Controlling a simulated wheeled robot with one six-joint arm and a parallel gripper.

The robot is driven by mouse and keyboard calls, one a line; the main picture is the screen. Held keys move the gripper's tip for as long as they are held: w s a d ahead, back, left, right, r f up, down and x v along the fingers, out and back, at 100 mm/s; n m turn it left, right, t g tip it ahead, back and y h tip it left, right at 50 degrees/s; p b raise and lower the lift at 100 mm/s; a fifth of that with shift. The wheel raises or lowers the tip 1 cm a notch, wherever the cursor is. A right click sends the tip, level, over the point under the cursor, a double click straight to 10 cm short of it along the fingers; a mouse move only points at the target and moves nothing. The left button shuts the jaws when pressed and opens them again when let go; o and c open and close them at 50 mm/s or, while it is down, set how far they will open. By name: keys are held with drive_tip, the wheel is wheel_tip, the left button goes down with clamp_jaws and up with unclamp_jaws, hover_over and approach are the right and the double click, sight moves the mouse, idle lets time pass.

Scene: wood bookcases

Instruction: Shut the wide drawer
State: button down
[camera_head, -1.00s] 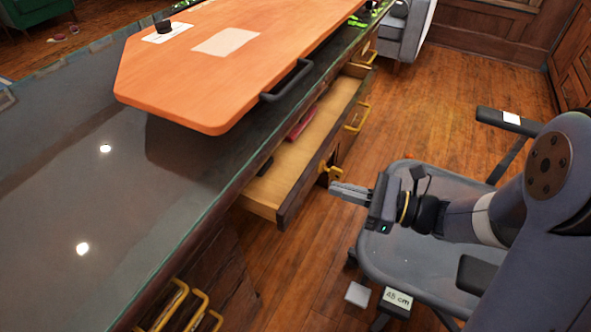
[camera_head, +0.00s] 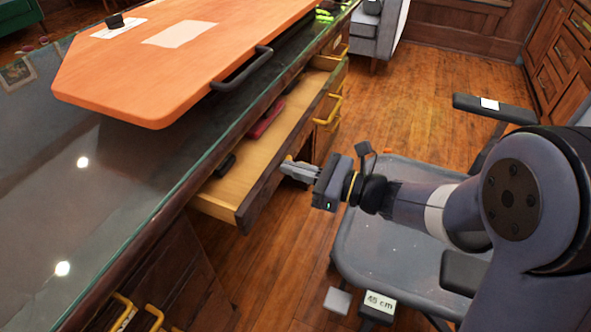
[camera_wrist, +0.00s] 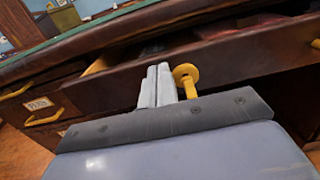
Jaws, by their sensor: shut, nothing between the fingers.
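The wide drawer (camera_head: 228,193) stands pulled out from under the glass-topped counter (camera_head: 120,215), showing its pale wood inside. A red item (camera_head: 266,122) and a dark item (camera_head: 225,166) lie in it. My gripper (camera_head: 285,167) is shut and empty, its fingertips at the outer side of the drawer's dark front. In the wrist view the shut fingers (camera_wrist: 157,85) point at the dark drawer front (camera_wrist: 225,62), just left of a yellow handle (camera_wrist: 186,78). I cannot tell whether the fingertips touch the front.
A grey chair (camera_head: 400,230) stands close under my arm. A grey armchair (camera_head: 374,30) is at the back. Wood floor (camera_head: 410,95) is clear beyond the chair.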

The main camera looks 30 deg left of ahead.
sight(247, 166)
drive_tip(key=a, duration=0.3)
drive_tip(key=s+a, duration=0.1)
drive_tip(key=a, duration=0.7)
drive_tip(key=shift+s+a, duration=0.2)
drive_tip(key=shift+a, duration=0.05)
drive_tip(key=shift+a+r, duration=0.1)
drive_tip(key=shift+r, duration=0.05)
drive_tip(key=shift+w, duration=0.1)
drive_tip(key=w+d+p, duration=0.1)
drive_tip(key=d+p, duration=0.2)
drive_tip(key=d, duration=1.1)
drive_tip(key=shift+w+d+f, duration=0.15)
drive_tip(key=shift+w+f, duration=0.05)
